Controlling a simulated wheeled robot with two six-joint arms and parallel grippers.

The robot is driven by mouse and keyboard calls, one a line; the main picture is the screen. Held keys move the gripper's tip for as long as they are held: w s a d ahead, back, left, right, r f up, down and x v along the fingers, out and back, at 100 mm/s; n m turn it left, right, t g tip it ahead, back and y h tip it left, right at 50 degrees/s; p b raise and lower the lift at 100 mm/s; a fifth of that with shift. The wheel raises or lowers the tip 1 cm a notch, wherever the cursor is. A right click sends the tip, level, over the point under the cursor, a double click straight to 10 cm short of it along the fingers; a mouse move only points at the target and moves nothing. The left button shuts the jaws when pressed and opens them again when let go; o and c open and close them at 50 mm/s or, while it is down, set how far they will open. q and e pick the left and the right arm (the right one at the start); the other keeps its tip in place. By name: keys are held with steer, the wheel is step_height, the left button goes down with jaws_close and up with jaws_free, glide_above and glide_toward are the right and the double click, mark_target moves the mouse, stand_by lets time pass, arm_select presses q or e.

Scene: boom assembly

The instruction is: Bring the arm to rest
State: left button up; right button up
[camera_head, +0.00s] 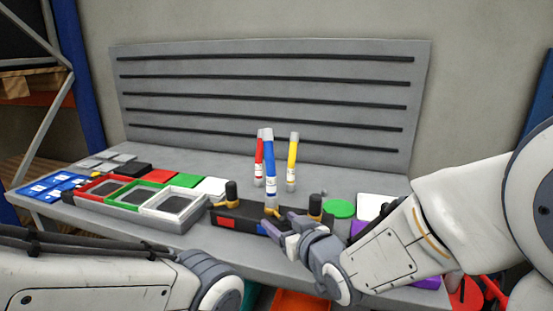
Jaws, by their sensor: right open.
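My right arm comes in from the right, and its gripper (281,224) is open at the front of a long black block (236,215). A blue-and-white tube (270,175) stands upright just beyond the fingers, over the block; I cannot tell whether the fingers touch it. A red tube (258,158) and a yellow tube (292,162) stand behind it. My left arm (105,278) lies across the lower left, and its gripper is not in view.
The grey table (300,272) carries red, green and white trays (172,207), blue pieces (50,186) and coloured plates at the left. A green round piece (339,209) and a white block (374,205) stand right. A slatted grey panel (265,95) closes the back.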

steer(key=s+a+f+n+g+h, duration=0.1)
steer(key=s+f+g, duration=0.3)
steer(key=s, duration=0.2)
steer(key=s+f+g+h, duration=0.1)
steer(key=s+f+g, duration=0.25)
steer(key=s, duration=0.25)
steer(key=s+d+f+n+g+h, duration=0.1)
steer(key=s+d+g+h, duration=0.15)
steer(key=s, duration=0.55)
steer(key=s+d+f+g+h, duration=0.1)
steer(key=s+g, duration=0.3)
steer(key=s, duration=0.3)
step_height(320, 180, up, 15)
steer(key=p, duration=1.5)
steer(key=shift+s, duration=0.4)
steer(key=shift+d, duration=0.1)
